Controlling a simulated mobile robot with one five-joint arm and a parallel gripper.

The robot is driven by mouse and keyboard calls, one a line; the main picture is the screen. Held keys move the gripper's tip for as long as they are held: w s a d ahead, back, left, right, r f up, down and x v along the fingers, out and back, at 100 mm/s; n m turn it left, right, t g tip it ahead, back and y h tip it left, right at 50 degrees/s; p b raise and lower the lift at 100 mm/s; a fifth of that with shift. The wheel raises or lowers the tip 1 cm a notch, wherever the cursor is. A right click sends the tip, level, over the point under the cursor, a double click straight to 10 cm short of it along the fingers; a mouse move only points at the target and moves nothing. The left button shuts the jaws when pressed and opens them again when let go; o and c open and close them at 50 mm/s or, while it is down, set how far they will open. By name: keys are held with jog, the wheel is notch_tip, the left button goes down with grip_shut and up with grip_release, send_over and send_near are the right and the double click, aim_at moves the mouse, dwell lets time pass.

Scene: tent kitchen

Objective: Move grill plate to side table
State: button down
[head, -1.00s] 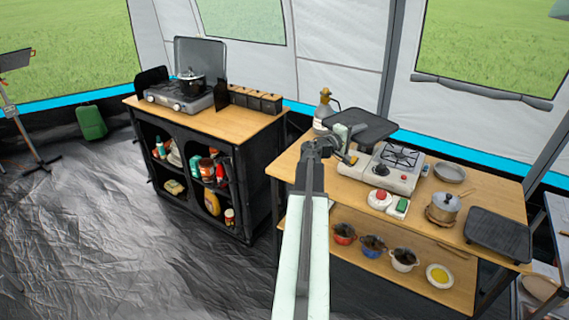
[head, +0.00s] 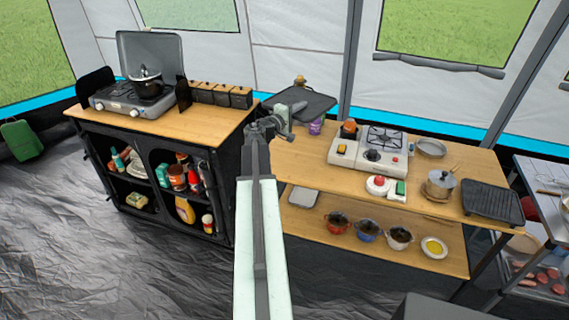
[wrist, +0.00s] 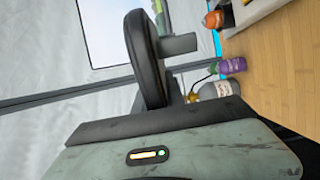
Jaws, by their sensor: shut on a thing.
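A dark grill plate (head: 308,104) is held in the air above the back left of the wooden table, its face roughly level in the head view. My gripper (head: 286,122) is shut on its near left side. In the wrist view a black rounded slab (wrist: 145,60), seen almost edge-on, stands at my jaws and seems to be the held plate. A second, ribbed dark plate (head: 492,202) lies on the right end of the wooden table. A metal side table (head: 548,205) shows partly at the right edge.
The wooden table (head: 320,180) carries a stove (head: 368,150), a shallow pan (head: 431,148) and a lidded pot (head: 440,185). A purple-labelled container (head: 316,127) and a bottle are partly hidden by the held plate. A black cabinet (head: 160,190) stands left. Dark floor is open in front.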

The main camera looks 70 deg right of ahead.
jog(key=w+a+f+n+t+b, duration=0.1)
jog(key=w+a+f+b, duration=0.4)
jog(key=f+b, duration=0.5)
jog(key=w+a+f+n+t+b, duration=0.2)
jog(key=w+a+f+t+b, duration=0.2)
jog(key=w+f+b, duration=0.5)
jog(key=shift+w+a+f+n+t+h+b, duration=0.35)
jog(key=shift+a+f, duration=0.2)
jog(key=shift+a, duration=0.5)
